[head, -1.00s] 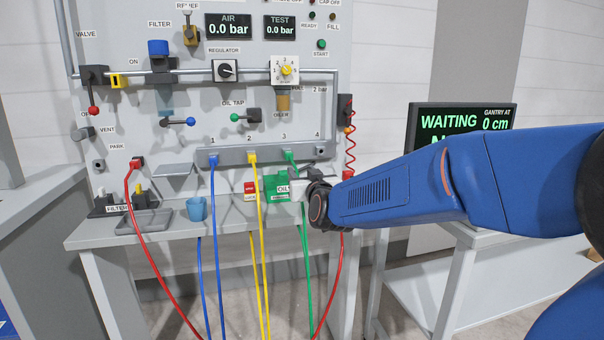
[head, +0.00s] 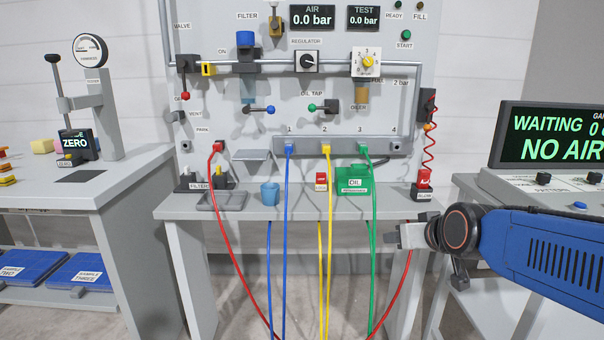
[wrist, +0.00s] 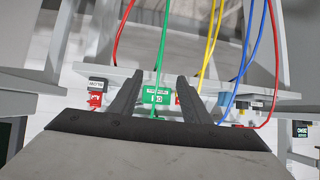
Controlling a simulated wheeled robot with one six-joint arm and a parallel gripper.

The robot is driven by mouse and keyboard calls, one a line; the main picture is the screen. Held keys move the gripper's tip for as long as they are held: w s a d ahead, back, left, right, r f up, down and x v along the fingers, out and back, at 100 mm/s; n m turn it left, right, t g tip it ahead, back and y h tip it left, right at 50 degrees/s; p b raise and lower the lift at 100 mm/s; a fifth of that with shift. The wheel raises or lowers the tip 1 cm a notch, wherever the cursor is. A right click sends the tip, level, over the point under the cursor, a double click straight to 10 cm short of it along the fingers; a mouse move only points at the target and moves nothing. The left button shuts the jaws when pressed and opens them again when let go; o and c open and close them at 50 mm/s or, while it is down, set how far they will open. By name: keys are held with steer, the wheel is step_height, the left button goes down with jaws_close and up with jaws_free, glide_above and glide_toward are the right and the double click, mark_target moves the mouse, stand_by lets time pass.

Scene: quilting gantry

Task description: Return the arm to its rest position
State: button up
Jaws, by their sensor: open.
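My gripper (head: 391,236) is in front of the right end of the panel's shelf in the head view, with my blue arm reaching in from the right. In the wrist view its two dark fingers (wrist: 158,92) stand apart with nothing held between them. The green oil can (wrist: 158,98) shows beyond the gap between the fingers, well past the tips. A green hose (wrist: 162,58) runs through the view between the fingers.
The panel shelf (head: 300,206) holds the green oil can (head: 353,181), a blue cup (head: 269,194) and a tray (head: 222,201). Red, blue, yellow and green hoses hang in front. A console screen (head: 545,135) reading "WAITING" and "NO AIR" stands right; a gauge bench (head: 60,197) stands left.

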steer(key=s+d+f+g, duration=0.1)
steer(key=s+f+g, duration=0.1)
steer(key=s, duration=0.5)
steer(key=s+d+f+g+h, duration=0.1)
steer(key=s+f, duration=0.3)
steer(key=s, duration=0.4)
steer(key=s+d+f+m+g, duration=0.1)
steer(key=s+d+f+g, duration=0.1)
steer(key=s, duration=0.5)
steer(key=shift+s+d+f+g, duration=0.4)
steer(key=shift+f+g, duration=0.2)
steer(key=shift+f, duration=0.15)
steer(key=shift+c, duration=0.6)
